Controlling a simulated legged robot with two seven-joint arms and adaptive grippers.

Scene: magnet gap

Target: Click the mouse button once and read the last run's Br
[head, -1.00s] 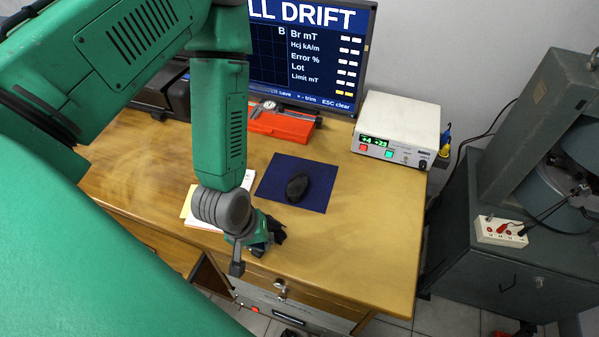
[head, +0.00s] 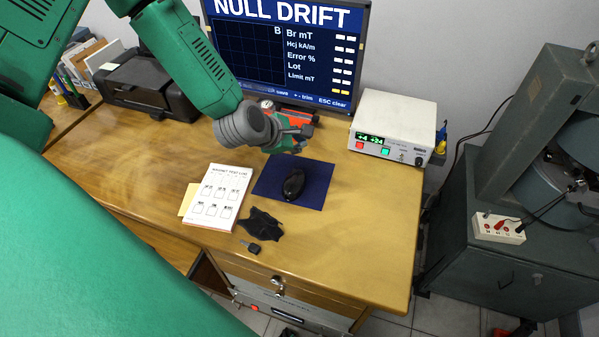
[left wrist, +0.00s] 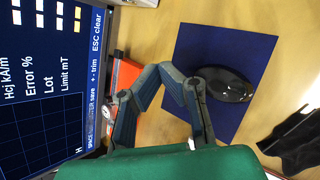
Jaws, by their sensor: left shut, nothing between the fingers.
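The black mouse (head: 293,184) lies on a dark blue pad (head: 318,188) on the desk; it also shows in the left wrist view (left wrist: 231,86). The monitor (head: 275,55) reads "NULL DRIFT", with rows Br mT, Hcj kA/m, Error %, Lot and Limit mT. The Br row shows only dashes; the bottom row's dashes are yellow. My left gripper (head: 303,132) hangs above the pad's far edge, beyond the mouse and apart from it. In the left wrist view its fingers (left wrist: 168,70) meet, shut and empty, beside the mouse. My right gripper is not in view.
A white meter box (head: 395,125) with green digits stands right of the pad. A printed sheet (head: 218,198), a black cloth (head: 262,224) and a small black object (head: 254,248) lie near the front. An orange case (head: 300,133) sits below the monitor. The desk's right front is clear.

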